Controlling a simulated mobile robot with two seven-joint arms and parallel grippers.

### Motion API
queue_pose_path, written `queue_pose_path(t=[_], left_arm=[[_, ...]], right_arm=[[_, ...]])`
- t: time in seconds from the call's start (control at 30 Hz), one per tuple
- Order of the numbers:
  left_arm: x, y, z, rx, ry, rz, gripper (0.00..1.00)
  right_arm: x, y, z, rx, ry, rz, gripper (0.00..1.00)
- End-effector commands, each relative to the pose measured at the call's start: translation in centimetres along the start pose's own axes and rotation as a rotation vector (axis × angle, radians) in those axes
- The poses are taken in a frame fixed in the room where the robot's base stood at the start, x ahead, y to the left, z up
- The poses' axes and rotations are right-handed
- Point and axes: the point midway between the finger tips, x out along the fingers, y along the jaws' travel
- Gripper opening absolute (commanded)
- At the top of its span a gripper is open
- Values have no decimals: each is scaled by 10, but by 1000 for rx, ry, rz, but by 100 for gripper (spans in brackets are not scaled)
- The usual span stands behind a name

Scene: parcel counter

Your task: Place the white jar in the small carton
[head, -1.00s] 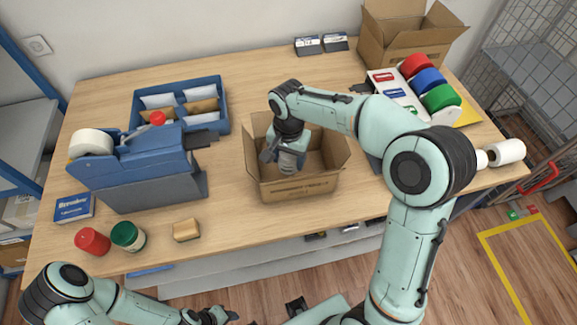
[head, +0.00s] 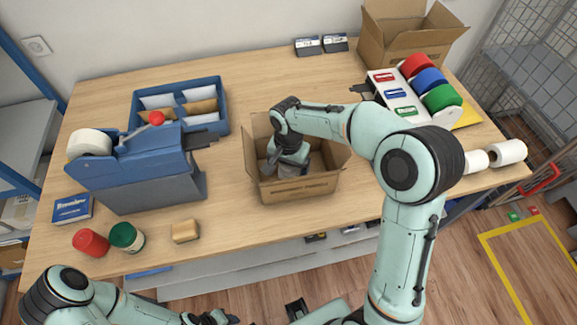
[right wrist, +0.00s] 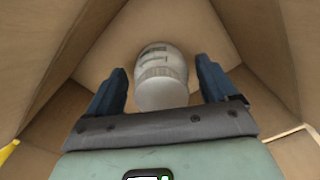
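The small open carton (head: 300,190) stands on the counter in the middle of the head view. My right gripper (head: 283,172) reaches down inside it. In the right wrist view the white jar (right wrist: 160,78) is inside the carton, between the two fingers of my right gripper (right wrist: 161,85). A gap shows between the jar and each finger, so the gripper is open around it. In the head view the gripper and carton wall largely hide the jar. My left gripper (head: 215,318) is at the bottom edge, away from the carton, its fingers too small to read.
A blue tape dispenser (head: 140,170) and a blue envelope tray (head: 222,95) stand left. A red jar (head: 90,243), a green jar (head: 127,237) and a sponge (head: 185,231) lie front left. A bigger carton (head: 405,40) and tape rolls (head: 430,83) are right.

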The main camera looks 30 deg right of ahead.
Motion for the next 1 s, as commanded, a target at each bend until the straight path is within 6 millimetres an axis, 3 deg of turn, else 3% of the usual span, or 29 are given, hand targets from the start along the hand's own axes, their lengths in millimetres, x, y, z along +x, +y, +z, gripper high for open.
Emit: queue_pose_path(t=[0.27, 0.7, 1.0], left_arm=[[-4, 2, -2, 1, 3, 1, 43], [-17, 9, -8, 4, 12, 4, 43], [-21, 11, -10, 6, 15, 5, 43]], right_arm=[[-12, -1, -1, 0, 2, -3, 86], [-101, -1, 0, 0, 3, -5, 86], [-124, 0, 0, -1, 0, -1, 86]])
